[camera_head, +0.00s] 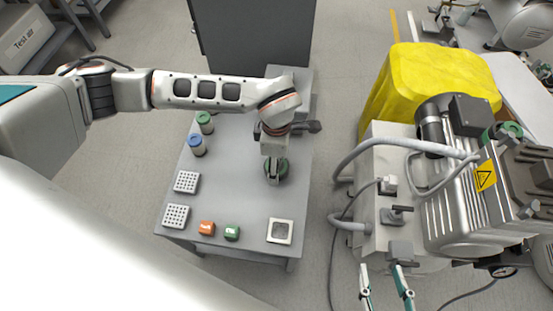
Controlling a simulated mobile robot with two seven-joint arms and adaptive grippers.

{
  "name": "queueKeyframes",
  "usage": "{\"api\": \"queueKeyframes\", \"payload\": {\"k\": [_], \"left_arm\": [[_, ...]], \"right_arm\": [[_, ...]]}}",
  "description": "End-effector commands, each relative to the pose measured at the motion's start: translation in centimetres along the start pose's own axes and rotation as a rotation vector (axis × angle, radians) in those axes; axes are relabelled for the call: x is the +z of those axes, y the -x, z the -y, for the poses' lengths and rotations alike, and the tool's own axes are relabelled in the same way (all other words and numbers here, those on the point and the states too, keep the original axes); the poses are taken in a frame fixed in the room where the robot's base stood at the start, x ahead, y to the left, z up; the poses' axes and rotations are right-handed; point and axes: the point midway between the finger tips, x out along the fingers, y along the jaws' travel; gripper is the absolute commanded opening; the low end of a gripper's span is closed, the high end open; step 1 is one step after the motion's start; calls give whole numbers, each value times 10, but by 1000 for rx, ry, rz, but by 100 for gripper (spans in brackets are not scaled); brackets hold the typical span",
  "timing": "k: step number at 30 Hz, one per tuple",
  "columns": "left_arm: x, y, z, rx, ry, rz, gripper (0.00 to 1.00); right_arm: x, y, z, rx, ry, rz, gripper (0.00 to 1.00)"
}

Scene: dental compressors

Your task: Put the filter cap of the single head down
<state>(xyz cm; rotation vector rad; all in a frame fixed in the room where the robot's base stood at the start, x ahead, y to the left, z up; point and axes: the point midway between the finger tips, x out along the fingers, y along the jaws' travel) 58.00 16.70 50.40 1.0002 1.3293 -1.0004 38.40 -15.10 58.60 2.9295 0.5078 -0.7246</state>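The filter cap (283,168), dark green and round, shows at the right part of the grey table in the head view. My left gripper (273,174) reaches down over it and appears shut on it, partly covering it. I cannot tell whether the cap touches the table top or is just above it. My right gripper (384,276) is at the bottom, in front of the compressor (460,220), with its two fingers apart and nothing between them.
The grey table (240,200) carries green and blue-topped jars (205,123), two white perforated blocks (186,182), orange and green blocks (207,227) and a framed square tray (280,231). Its middle is bare. A yellow cover (420,80) and hoses (345,160) are at the right.

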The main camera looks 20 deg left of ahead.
Motion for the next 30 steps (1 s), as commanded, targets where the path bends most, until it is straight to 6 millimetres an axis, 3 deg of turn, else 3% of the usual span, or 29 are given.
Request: {"api": "queueKeyframes", "payload": {"k": [7,13,21,30], "left_arm": [[0,3,0,1,0,1,64],[2,39,-5,16,-1,5,64],[1,96,-4,15,0,4,64],[0,123,-1,4,0,1,64]], "right_arm": [[4,1,0,-1,1,8,40],[-14,2,-7,12,28,-17,40],[12,10,-24,35,97,57,40],[33,15,-34,50,127,111,40]]}}
